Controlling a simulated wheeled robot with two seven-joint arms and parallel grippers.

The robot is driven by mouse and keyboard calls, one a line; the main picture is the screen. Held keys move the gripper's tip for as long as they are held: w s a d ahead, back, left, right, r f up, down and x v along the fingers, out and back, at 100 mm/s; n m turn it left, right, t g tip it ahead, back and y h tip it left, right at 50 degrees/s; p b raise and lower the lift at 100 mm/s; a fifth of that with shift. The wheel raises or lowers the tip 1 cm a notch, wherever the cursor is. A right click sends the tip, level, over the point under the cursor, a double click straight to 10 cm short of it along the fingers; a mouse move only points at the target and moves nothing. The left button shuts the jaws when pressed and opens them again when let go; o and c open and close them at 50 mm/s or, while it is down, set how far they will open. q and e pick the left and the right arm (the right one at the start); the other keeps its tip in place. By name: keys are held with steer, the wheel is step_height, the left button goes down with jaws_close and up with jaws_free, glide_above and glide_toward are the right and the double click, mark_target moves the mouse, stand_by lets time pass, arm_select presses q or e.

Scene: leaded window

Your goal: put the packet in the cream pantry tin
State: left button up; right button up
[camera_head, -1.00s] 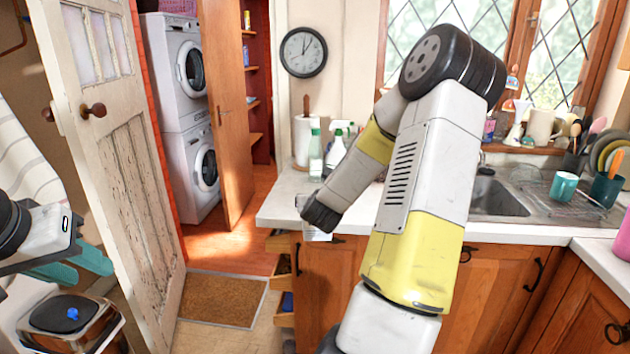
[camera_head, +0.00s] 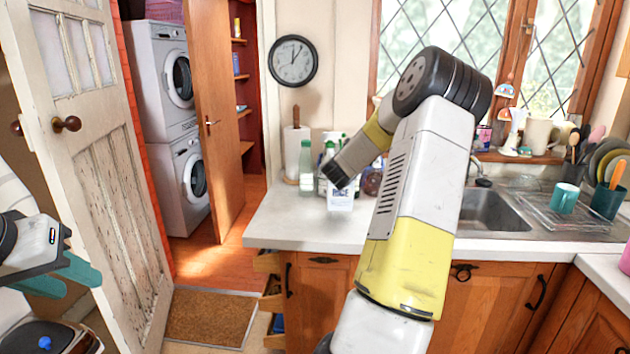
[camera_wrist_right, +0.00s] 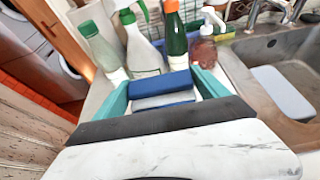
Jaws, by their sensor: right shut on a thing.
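The packet (camera_wrist_right: 162,82), blue with a pale grey-white part, is between the teal fingers of my right gripper (camera_wrist_right: 163,88) in the right wrist view. The gripper is shut on it. In the head view my right arm ends in front of the counter's left part, and its fingers are hidden there. My left gripper (camera_head: 65,278) is open and empty at the lower left, in front of the door. I cannot make out the cream pantry tin in either view.
A green-tinted bottle (camera_head: 306,165) and spray bottles stand at the back of the counter (camera_head: 275,225). The sink (camera_head: 490,210) and dish rack (camera_head: 565,213) are to the right. Open drawers (camera_head: 270,300) stick out at the counter's left end. A paneled door (camera_head: 95,180) stands at left.

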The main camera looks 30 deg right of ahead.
steer(key=shift+w+d, duration=0.95)
steer(key=shift+w, duration=0.25)
steer(key=shift+f, duration=1.9)
steer(key=o, duration=2)
steer(key=shift+f, duration=0.1)
steer(key=shift+c, duration=0.2)
